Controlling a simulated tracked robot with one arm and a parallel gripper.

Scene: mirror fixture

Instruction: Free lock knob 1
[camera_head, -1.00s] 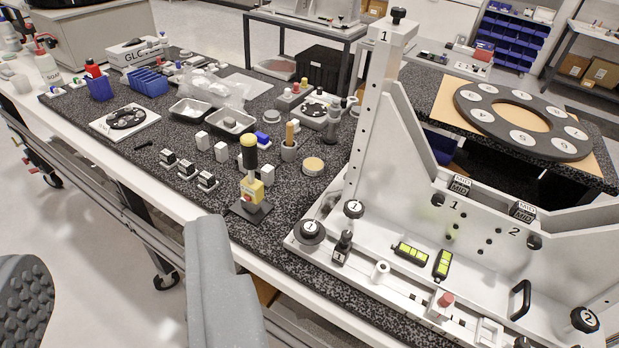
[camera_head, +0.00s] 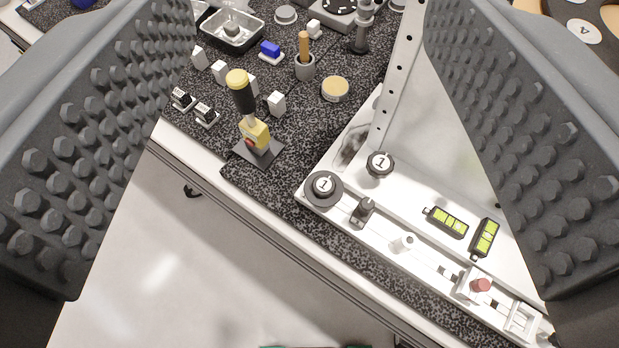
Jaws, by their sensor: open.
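Two black knobs with a white face marked 1 show on the light metal fixture (camera_head: 423,275). The wider knob (camera_head: 323,187) sits at the fixture's near left corner on a broad dark round base. The smaller knob (camera_head: 379,164) stands just up and right of it, by the foot of the upright. I cannot tell from the labels alone which is the lock knob. My gripper (camera_head: 312,150) is open, with one studded grey finger at each side of the picture. Both knobs lie in view between the fingers, apart from them. Nothing is held.
A black clamp (camera_head: 363,211), a white peg (camera_head: 403,243), yellow-green levels (camera_head: 447,222) and a red-topped block (camera_head: 480,286) stand on the fixture near the knobs. The floor is clear below the bench edge.

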